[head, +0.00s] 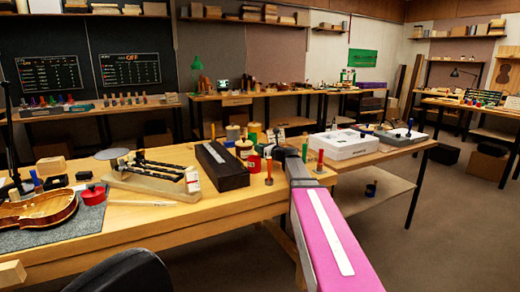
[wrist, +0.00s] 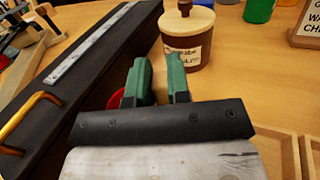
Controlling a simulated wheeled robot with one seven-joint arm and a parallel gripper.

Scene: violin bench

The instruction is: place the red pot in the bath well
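A small red pot (head: 254,162) stands on the bench beside a labelled brown pot in the head view. In the wrist view a red rim (wrist: 116,98) shows just past my left finger, mostly hidden by it; it looks like the same pot. My gripper (wrist: 160,82) has two green finger pads with a gap between them and nothing visible held. It is over the bench near the brown pot (wrist: 187,48) with a cream lid. In the head view my arm's dark end hides the fingers. I cannot clearly make out the bath well.
A long dark case (head: 222,166) lies left of the pots. Red and green pegs (head: 304,148) stand at the bench's right end. A white box (head: 342,144) is on the right table. A violin body (head: 40,210) and another red object (head: 93,195) lie at the left.

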